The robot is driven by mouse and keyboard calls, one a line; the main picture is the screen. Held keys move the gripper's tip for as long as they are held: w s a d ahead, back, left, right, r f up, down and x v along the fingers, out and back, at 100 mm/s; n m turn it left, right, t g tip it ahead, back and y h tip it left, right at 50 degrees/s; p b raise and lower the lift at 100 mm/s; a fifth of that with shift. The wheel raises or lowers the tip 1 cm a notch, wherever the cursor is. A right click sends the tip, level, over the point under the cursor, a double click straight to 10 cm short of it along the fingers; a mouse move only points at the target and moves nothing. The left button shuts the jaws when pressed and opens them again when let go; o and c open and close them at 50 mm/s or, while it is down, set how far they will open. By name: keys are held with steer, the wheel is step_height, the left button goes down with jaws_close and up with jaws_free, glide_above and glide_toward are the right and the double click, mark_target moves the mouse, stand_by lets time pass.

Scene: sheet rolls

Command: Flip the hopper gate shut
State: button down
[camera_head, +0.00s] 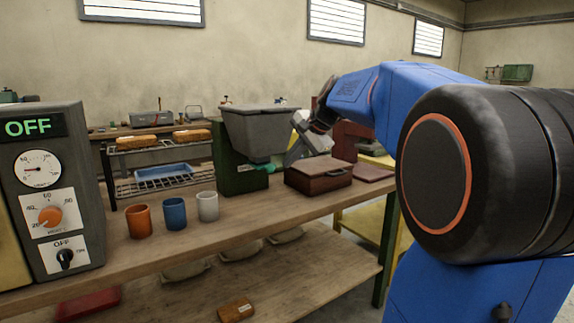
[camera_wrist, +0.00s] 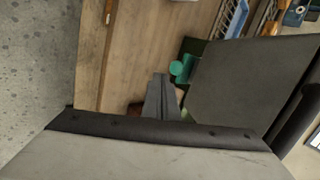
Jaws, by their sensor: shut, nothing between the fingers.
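The hopper is a grey bin (camera_head: 260,133) on a green stand (camera_head: 236,176) on the workbench; its grey side also fills the right of the wrist view (camera_wrist: 250,88). The gate's teal lever (camera_head: 262,168) sticks out to the right below the bin; its rounded teal end shows in the wrist view (camera_wrist: 182,68). My gripper (camera_head: 290,157) is shut and empty, right of the hopper, by the lever's tip. In the wrist view the fingertips (camera_wrist: 160,76) are just left of and below the teal end; I cannot tell whether they touch it.
A brown lidded box (camera_head: 318,178) stands right of the hopper, beneath my gripper. Orange (camera_head: 138,222), blue (camera_head: 174,213) and white (camera_head: 207,206) cups stand to the left on the workbench (camera_head: 240,222). A control box reading OFF (camera_head: 52,190) is at far left. The bench front is clear.

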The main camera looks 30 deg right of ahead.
steer(key=v, duration=0.7)
steer(key=shift+s+r, duration=0.2)
steer(key=shift+r, duration=0.05)
steer(key=s+a+f+n+g, duration=0.2)
steer(key=s+a+f+n, duration=0.5)
steer(key=s+a+f, duration=0.75)
steer(key=s+a+f+n+g+h, duration=0.1)
steer(key=s+a+f+n+h, duration=0.1)
steer(key=s+f+n, duration=0.6)
steer(key=s+a+f, duration=0.1)
steer(key=s+f, duration=0.4)
steer(key=f, duration=0.3)
steer(key=shift+a, duration=0.2)
